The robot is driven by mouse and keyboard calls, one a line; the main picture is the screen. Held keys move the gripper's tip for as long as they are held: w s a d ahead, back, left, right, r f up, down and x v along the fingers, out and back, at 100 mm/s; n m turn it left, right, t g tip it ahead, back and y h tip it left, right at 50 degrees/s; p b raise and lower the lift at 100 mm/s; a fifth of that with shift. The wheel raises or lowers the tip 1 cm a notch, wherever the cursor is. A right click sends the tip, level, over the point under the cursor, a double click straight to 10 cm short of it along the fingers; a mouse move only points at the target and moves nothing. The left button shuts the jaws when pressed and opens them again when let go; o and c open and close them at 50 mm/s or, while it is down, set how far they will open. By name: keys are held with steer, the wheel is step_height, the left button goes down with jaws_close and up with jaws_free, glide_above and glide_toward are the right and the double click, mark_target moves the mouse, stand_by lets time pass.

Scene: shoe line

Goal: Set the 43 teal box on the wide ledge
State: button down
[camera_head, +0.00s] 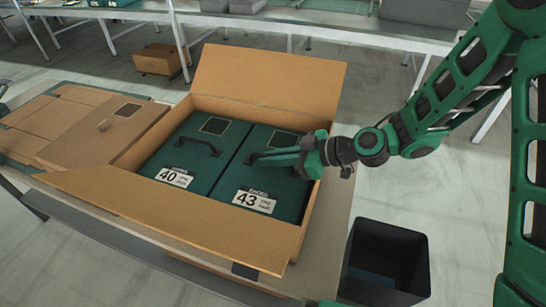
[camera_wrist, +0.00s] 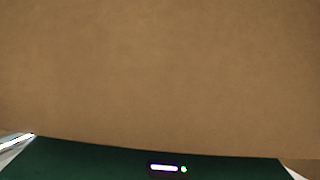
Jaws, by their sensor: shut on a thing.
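The 43 teal box (camera_head: 239,178) sits in the right half of an open cardboard carton (camera_head: 150,222), its 43 label (camera_head: 254,201) toward the front. My gripper (camera_head: 268,156) reaches in from the right over its lid and is shut on its handle, which the fingers mostly hide. The box still appears level with its neighbour. In the wrist view, brown cardboard fills most of the picture, above a dark green band with a small light; the fingers do not show there. I cannot tell which surface is the wide ledge.
A 40 teal box (camera_head: 187,160) lies close on the left in the same carton. The carton's raised back flap (camera_head: 270,80) stands behind. A closed carton (camera_head: 95,145) is at left, a dark bin (camera_head: 386,262) at front right. A long bench (camera_head: 340,34) runs across the back.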

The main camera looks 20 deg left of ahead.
steer(key=c, duration=1.8)
jaws_free()
steer(key=shift+f, duration=0.1)
steer(key=shift+c, duration=0.2)
steer(key=shift+f, duration=0.1)
